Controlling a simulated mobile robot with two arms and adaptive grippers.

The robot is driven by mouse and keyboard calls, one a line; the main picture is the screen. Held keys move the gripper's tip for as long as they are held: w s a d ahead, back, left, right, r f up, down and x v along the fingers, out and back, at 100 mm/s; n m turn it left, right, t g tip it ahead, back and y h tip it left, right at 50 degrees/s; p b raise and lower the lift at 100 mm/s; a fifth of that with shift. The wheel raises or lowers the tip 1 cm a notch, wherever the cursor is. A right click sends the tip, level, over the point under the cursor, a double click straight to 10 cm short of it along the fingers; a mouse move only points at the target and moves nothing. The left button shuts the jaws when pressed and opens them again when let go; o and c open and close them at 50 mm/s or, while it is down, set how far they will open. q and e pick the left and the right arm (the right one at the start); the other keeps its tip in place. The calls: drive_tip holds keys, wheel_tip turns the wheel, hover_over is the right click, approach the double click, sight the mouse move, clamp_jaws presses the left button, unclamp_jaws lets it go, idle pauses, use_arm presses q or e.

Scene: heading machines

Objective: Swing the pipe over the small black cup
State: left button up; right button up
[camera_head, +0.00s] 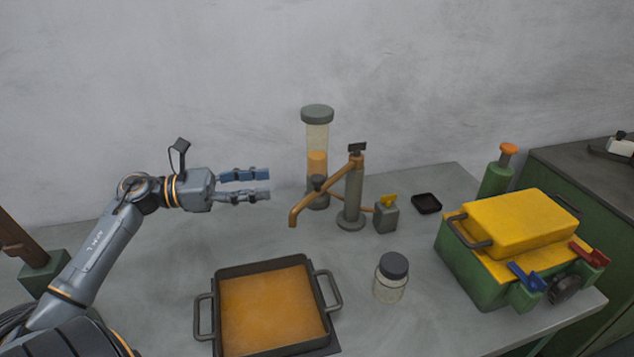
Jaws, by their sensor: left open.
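An orange-brown pipe (320,192) slopes down to the left from the top of a grey post (353,195) on a round base. Its bent outlet end hangs at the lower left, above the table and behind the square pan. A small black cup (426,203) sits on the table to the right of the post, apart from the pipe. My left gripper (268,185) is open and empty, left of the pipe, with its fingers pointing right towards it. My right gripper is not in view.
A two-handled pan (214,313) holding orange contents stands at the front. A dark-lidded jar (391,279) is right of it. A tall cylinder (317,137) stands behind the pipe. A green and yellow machine (469,272) fills the right side. The table's left part is mostly clear.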

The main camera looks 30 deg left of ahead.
sight(317, 177)
use_arm(q)
drive_tip(key=p+x, duration=0.3)
drive_tip(key=x, duration=0.8)
drive_tip(key=shift+w+r, duration=0.1)
drive_tip(key=shift+r, duration=0.05)
drive_tip(key=shift+w+d, duration=0.35)
drive_tip(key=shift+d, duration=0.05)
clamp_jaws()
